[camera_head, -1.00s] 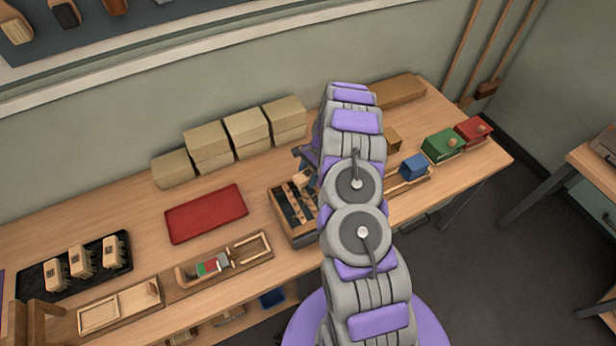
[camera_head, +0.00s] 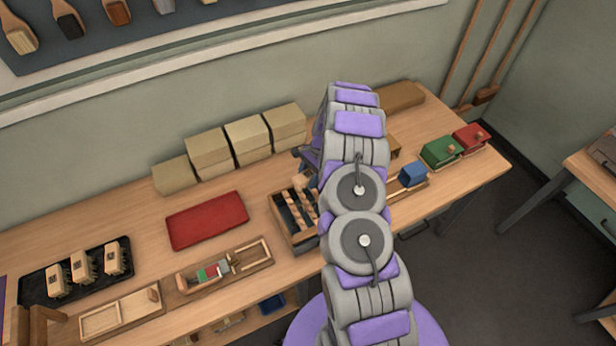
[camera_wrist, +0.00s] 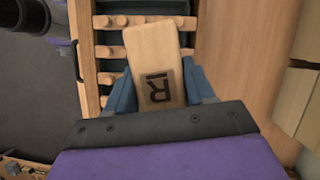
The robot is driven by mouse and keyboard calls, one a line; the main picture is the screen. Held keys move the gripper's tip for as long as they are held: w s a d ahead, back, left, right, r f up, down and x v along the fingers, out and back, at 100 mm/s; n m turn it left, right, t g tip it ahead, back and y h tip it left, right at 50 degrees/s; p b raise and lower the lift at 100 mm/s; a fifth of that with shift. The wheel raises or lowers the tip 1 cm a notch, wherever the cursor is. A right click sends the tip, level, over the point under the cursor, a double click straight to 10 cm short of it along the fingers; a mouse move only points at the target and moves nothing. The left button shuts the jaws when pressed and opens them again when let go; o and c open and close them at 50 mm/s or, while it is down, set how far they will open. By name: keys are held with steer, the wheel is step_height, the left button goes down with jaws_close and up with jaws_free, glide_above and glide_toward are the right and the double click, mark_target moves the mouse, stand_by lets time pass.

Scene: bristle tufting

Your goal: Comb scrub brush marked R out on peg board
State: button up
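The scrub brush marked R (camera_wrist: 155,75) is a pale wooden block with a black R, seen in the wrist view between the blue fingers of my gripper (camera_wrist: 160,95). The fingers press close on both its sides. Its bristles are hidden. It lies over a wooden frame with several crossbars and dark gaps (camera_wrist: 87,70), which looks like the peg board. In the head view this frame (camera_head: 284,222) is on the table, left of my arm. My gripper (camera_head: 304,168) is mostly hidden behind my arm there, near the frame's back edge.
A black tray (camera_head: 38,287) with three similar blocks sits at the table's left. A red mat (camera_head: 207,220), cardboard boxes (camera_head: 208,150) and wooden fixtures (camera_head: 120,312) lie left of the frame. Blue, green (camera_head: 441,152) and red boxes stand right of my arm.

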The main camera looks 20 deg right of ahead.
steer(key=c, duration=0.4)
steer(key=shift+o, duration=0.2)
steer(key=shift+b, duration=0.45)
steer(key=shift+s+r+b, duration=0.1)
steer(key=shift+b, duration=0.5)
steer(key=b, duration=0.1)
steer(key=s+b, duration=0.1)
steer(key=b, duration=0.1)
steer(key=shift+a+r+m+y, duration=0.2)
steer(key=shift+m+y, duration=0.1)
steer(key=s+m+b, duration=0.1)
steer(key=s+b, duration=0.5)
steer(key=b, duration=0.2)
steer(key=shift+s+d+r+m+t+b, duration=0.3)
steer(key=shift+s+d+r+m+t, duration=0.05)
steer(key=shift+d+r+m+t, duration=0.1)
